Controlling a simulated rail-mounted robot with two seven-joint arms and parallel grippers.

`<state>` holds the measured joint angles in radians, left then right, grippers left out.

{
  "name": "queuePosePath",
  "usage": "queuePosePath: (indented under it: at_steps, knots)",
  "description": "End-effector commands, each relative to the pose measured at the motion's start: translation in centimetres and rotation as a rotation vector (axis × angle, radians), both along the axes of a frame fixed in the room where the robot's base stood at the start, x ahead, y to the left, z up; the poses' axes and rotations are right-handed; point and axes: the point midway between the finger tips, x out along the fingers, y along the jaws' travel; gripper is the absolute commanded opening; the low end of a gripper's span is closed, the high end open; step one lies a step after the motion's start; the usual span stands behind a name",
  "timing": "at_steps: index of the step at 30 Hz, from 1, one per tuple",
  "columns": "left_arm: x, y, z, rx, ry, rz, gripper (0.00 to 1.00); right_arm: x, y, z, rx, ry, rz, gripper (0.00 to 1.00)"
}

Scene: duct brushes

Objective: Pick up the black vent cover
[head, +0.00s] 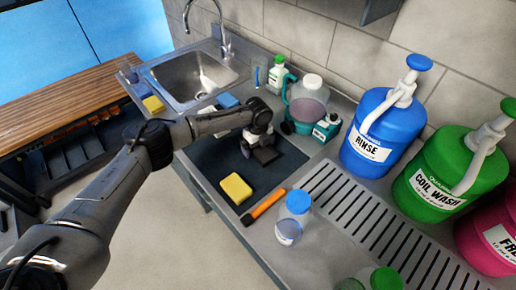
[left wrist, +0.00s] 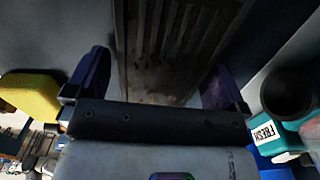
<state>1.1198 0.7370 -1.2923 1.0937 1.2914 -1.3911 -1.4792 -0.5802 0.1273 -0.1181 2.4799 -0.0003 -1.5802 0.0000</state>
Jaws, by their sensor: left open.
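The black vent cover (left wrist: 180,45) is a dark, dusty slatted panel in the left wrist view. It lies ahead of and between the two fingers of my left gripper (left wrist: 156,82), which is open. In the head view my left gripper (head: 254,146) is low over the dark mat, and a small dark piece of the cover (head: 266,156) shows just below it. The rest of the cover is hidden by the gripper there. I cannot tell whether the fingers touch it. My right gripper is not in view.
A yellow sponge (head: 236,189) and an orange-handled tool (head: 264,205) lie nearer on the counter. Teal bottles (head: 326,127) stand close right of the gripper; one also shows in the left wrist view (left wrist: 278,135). A sink (head: 190,78) is behind, big jugs (head: 384,132) at right.

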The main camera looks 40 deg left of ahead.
Motion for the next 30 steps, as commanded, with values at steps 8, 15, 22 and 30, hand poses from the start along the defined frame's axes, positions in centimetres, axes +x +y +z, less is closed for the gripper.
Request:
queuePosePath:
  at_steps: [8,15,22,30]
  knots:
    - [-0.01,-0.02,-0.01,0.0,0.0,0.0,0.91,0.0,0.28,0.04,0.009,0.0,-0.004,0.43]
    - [-0.01,-0.01,0.01,0.0,0.0,0.0,0.68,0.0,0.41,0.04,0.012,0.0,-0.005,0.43]
    - [-0.01,0.0,0.01,0.0,0.0,0.0,0.46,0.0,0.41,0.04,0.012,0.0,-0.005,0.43]
    - [0.03,0.0,0.17,0.0,-0.001,0.001,0.45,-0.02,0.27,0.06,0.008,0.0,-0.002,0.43]
